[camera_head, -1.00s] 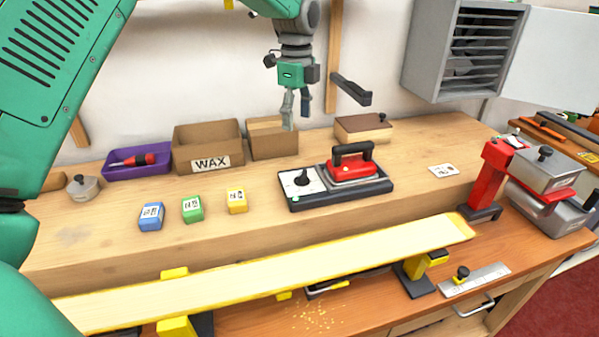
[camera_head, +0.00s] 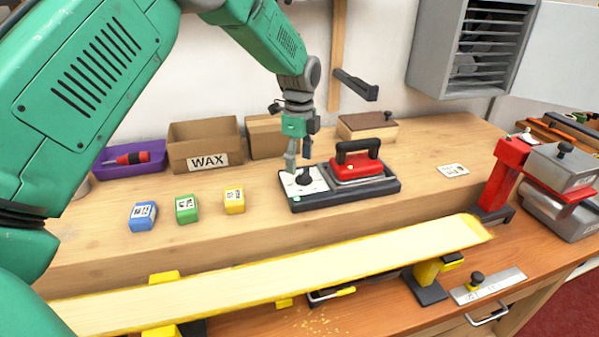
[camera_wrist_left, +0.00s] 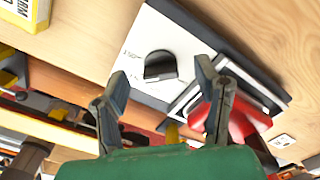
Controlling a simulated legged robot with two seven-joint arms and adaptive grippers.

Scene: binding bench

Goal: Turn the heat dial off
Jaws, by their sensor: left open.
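The heat dial (camera_head: 304,178) is a black knob on a white plate (camera_head: 317,186) at the left end of the dark iron base (camera_head: 345,194). In the left wrist view the dial (camera_wrist_left: 160,66) stands just beyond and between the fingertips. A red iron (camera_head: 357,167) with a black handle rests on the base to the right of the dial. My left gripper (camera_head: 298,168) is open and empty, pointing down at the dial; its fingers also show in the left wrist view (camera_wrist_left: 162,78). I cannot tell whether a finger touches the dial. My right gripper is not in view.
Blue (camera_head: 143,216), green (camera_head: 187,209) and yellow (camera_head: 234,200) wax blocks stand left of the base. A WAX box (camera_head: 206,146) and a purple tray (camera_head: 130,160) are behind them. A long pale board (camera_head: 270,272) lies in front. The shelf right of the base is mostly clear.

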